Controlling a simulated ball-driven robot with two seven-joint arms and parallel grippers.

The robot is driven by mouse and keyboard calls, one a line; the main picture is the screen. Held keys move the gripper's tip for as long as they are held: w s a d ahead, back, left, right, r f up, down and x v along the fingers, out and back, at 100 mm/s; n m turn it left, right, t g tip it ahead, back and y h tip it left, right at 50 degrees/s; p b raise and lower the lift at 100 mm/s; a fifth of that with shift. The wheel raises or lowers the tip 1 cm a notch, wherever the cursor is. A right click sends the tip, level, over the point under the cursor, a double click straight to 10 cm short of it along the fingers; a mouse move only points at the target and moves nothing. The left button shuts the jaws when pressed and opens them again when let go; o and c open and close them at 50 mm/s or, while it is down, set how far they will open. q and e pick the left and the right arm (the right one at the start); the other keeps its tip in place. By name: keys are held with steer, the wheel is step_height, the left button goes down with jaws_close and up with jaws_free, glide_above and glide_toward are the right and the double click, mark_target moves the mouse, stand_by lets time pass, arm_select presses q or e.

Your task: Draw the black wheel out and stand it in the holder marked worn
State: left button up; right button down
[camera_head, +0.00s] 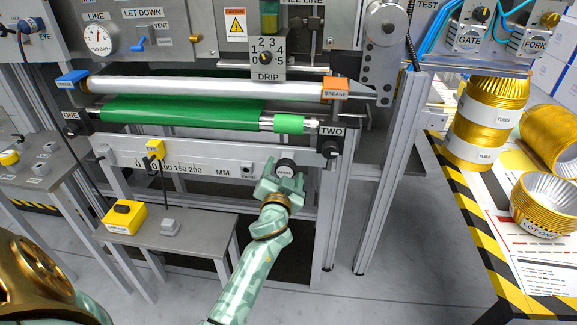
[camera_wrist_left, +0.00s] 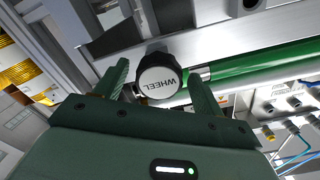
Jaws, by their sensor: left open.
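The black wheel (camera_head: 285,168) is a round knob with a pale face on the grey rail below the green roller. In the left wrist view the wheel (camera_wrist_left: 158,75) reads "WHEEL" on its face, upside down, and has a ribbed black rim. My left gripper (camera_head: 281,182) is open, with its fingers pointing at the rail. In the left wrist view its two fingers (camera_wrist_left: 160,88) stand on either side of the wheel, with gaps showing. I cannot tell how deep they reach. I cannot make out a holder marked worn. My right gripper is not in view.
The green roller (camera_head: 180,109) and a metal post (camera_head: 336,205) are near the wheel. Gold cups (camera_head: 482,130) stand on the right table.

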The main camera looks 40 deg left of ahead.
arm_select(q)
steer(key=shift+d, duration=0.1)
steer(key=c, duration=1.1)
steer(key=shift+o, duration=0.2)
steer(key=shift+s+d, duration=0.15)
steer(key=shift+s, duration=0.15)
steer(key=shift+s+d, duration=0.2)
steer(key=shift+s, duration=0.1)
